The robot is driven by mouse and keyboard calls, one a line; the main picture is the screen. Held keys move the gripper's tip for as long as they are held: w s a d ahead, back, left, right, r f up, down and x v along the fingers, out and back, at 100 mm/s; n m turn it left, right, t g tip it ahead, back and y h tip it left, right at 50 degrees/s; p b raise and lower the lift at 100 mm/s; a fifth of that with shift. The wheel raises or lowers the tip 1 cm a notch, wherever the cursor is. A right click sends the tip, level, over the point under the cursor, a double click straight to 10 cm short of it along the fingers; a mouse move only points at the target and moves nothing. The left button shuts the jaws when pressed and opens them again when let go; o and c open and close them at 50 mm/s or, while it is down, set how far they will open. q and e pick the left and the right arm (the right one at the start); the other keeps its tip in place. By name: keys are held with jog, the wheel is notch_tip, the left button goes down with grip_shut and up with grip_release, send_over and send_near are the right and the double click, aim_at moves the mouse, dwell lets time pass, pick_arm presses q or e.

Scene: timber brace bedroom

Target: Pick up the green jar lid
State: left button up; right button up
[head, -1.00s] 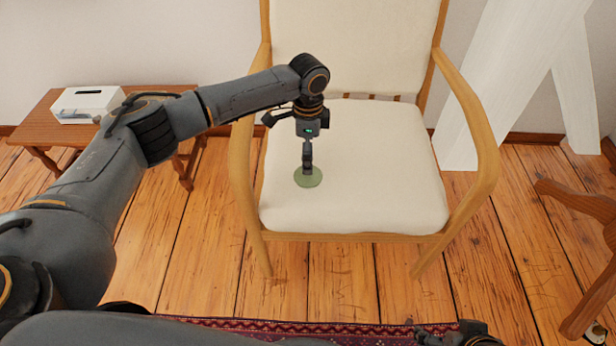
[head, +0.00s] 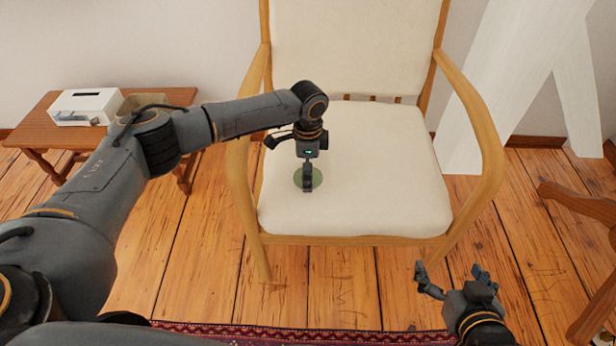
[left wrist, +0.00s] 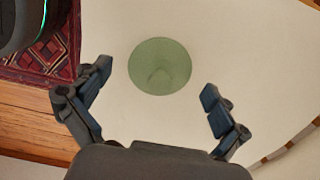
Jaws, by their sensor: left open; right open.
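The green jar lid (head: 316,177) lies flat on the cream seat of the chair, toward its left side. My left gripper (head: 308,188) points down at the lid and hides its middle in the head view. In the left wrist view the whole lid (left wrist: 160,66) shows as a round green disc just beyond the fingertips. The left gripper (left wrist: 155,80) is open there, its two fingers apart on either side, with nothing between them. My right gripper (head: 455,275) is open and empty at the lower right, in front of the chair.
The chair (head: 370,200) has wooden armrests on both sides of the seat. A small wooden table (head: 50,135) with a white box (head: 88,106) stands at the left. A dark red patterned rug (head: 290,335) lies at the front. The seat right of the lid is clear.

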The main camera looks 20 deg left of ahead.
pick_arm(q)
jog(key=shift+s, duration=0.1)
grip_shut()
dwell(0.3)
